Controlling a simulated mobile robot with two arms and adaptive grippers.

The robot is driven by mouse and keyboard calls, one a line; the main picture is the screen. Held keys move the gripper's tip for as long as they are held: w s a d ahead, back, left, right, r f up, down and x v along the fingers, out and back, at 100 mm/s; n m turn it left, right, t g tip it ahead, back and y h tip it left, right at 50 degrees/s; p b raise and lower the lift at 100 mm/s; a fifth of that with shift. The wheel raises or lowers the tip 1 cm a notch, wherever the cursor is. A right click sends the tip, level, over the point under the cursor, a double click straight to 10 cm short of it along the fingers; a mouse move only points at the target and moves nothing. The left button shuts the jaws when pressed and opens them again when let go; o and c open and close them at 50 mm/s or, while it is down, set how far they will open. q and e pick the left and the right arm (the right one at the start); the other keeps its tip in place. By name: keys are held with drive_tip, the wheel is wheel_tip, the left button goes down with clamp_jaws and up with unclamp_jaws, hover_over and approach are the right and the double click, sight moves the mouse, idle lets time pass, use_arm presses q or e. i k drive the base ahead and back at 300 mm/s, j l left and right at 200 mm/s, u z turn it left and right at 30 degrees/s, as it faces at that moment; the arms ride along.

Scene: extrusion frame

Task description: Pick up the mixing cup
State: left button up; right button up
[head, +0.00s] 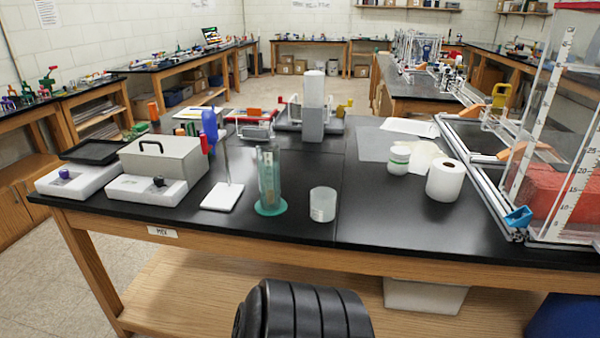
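A whitish, translucent cup (322,205), which looks like the mixing cup, stands upright near the front edge of the black-topped table (400,235), around the middle of the view. Its contents cannot be made out. A clear greenish cylinder (268,178) on a round green base, with thin sticks in it, stands close to its left. Neither of my grippers is in view. A black ribbed part, probably mine, shows at the bottom centre, below the table edge.
A white roll (445,180) and a small white-and-green jar (399,160) stand to the right. A metal frame with a clear panel (545,130) fills the right side. A stand with a blue top (210,124) and grey box (160,158) are left. Tabletop right of the cup is clear.

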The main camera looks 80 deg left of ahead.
sight(324, 198)
drive_tip(key=u, duration=2.5)
drive_tip(key=j, duration=0.1)
